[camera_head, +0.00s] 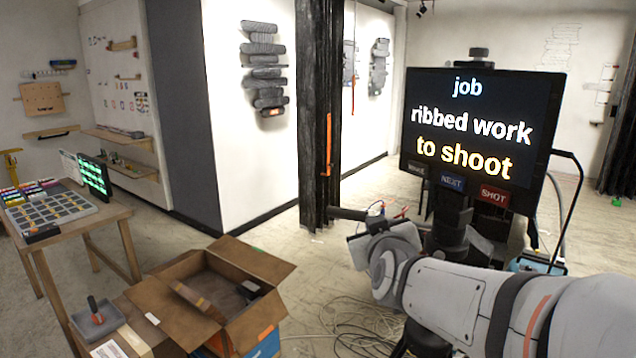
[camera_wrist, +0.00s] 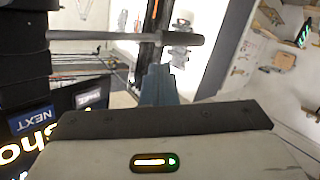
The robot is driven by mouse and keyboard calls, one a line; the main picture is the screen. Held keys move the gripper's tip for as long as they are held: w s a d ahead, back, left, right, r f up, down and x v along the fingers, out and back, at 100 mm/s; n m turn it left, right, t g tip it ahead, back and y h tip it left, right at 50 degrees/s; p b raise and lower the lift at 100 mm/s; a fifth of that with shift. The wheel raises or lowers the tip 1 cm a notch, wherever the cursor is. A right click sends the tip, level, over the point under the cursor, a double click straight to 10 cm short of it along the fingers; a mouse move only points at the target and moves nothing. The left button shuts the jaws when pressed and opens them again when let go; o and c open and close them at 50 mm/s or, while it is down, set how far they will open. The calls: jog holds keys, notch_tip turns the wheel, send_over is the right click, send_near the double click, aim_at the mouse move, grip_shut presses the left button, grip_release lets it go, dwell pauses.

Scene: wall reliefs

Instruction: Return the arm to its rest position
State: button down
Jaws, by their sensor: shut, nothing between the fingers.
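My gripper (camera_wrist: 158,72) shows in the wrist view as blue-grey fingers closed together, with nothing between them. In the head view my arm reaches in from the lower right, and its gripper end (camera_head: 362,246) is beside the monitor stand, just below a dark rod (camera_head: 346,214). The same rod (camera_wrist: 125,37) crosses the wrist view beyond the fingertips; I cannot tell whether they touch. The monitor (camera_head: 478,130) reads "job ribbed work to shoot", and part of it (camera_wrist: 25,140) shows at the wrist view's left edge.
An open cardboard box (camera_head: 212,300) stands at the lower middle. A wooden table (camera_head: 95,222) with a colored grid tray (camera_head: 52,210) is at left. Loose cables (camera_head: 350,330) lie on the floor. A dark curtain (camera_head: 318,110) hangs behind, beside grey wall reliefs (camera_head: 264,70).

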jog(key=s+d+f+m+g, duration=0.2)
jog(key=s+f+g, duration=0.4)
jog(key=s, duration=0.5)
jog(key=s+d+f+m+g, duration=0.1)
jog(key=s+d+f+g, duration=0.1)
jog(key=s+f+g, duration=0.4)
jog(key=s+f, duration=0.3)
jog(key=s, duration=0.3)
jog(key=shift+s+f+m+g, duration=0.3)
jog(key=shift+m+g, duration=0.1)
jog(key=shift+s, duration=0.1)
